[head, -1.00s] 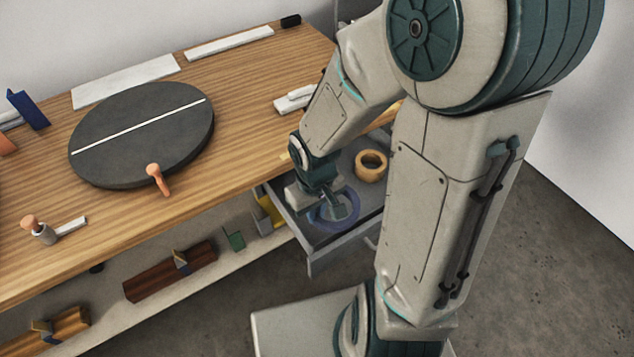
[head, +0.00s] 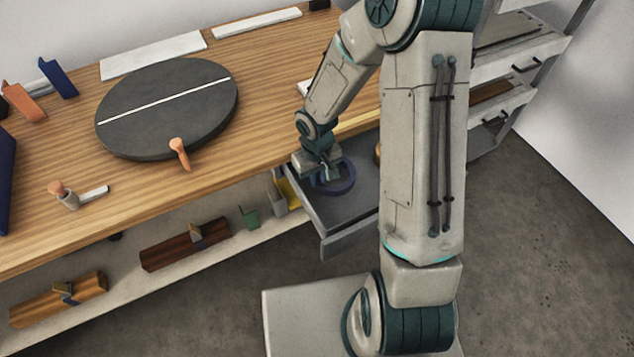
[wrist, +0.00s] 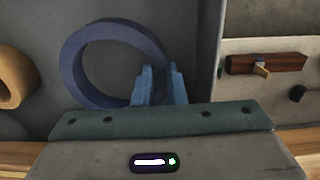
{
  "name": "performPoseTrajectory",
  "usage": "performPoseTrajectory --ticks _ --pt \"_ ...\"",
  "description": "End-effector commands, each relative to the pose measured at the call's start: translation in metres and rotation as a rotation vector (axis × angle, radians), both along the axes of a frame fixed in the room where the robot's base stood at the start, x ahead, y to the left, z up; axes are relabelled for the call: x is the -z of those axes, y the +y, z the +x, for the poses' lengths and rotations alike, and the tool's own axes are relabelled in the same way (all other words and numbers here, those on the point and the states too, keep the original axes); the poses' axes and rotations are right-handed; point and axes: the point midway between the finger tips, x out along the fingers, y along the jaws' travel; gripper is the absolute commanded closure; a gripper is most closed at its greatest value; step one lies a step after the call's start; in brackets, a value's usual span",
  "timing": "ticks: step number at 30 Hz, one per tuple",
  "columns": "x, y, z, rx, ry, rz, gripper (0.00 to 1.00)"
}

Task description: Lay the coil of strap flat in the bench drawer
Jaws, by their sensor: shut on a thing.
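The coil of strap is a blue ring (head: 350,182), seen over the open bench drawer (head: 352,240) near its left side. My gripper (head: 328,178) points down at the coil. In the wrist view the coil (wrist: 72,70) faces the camera, with the grey drawer floor (wrist: 195,30) behind it. There my gripper (wrist: 160,80) is shut on the coil's rim at its lower right. I cannot tell whether the coil touches the drawer floor. My arm hides the right part of the drawer in the head view.
A tan ring (wrist: 10,75) lies in the drawer, left of the coil in the wrist view. The drawer's side wall stands close to the gripper. The benchtop (head: 265,120) holds a dark round plate (head: 165,120).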

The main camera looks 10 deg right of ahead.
Motion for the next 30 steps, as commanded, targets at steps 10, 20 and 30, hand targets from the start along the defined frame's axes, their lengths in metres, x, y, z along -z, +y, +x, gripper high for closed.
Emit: performPoseTrajectory --ticks 10,20,30 --pt "0.029 0.0 0.0 -0.001 0.0 0.0 1.0" --pt "0.032 0.0 -0.001 -0.001 0.001 0.001 0.67" --pt "0.029 0.0 -0.001 -0.001 0.0 0.001 0.67"
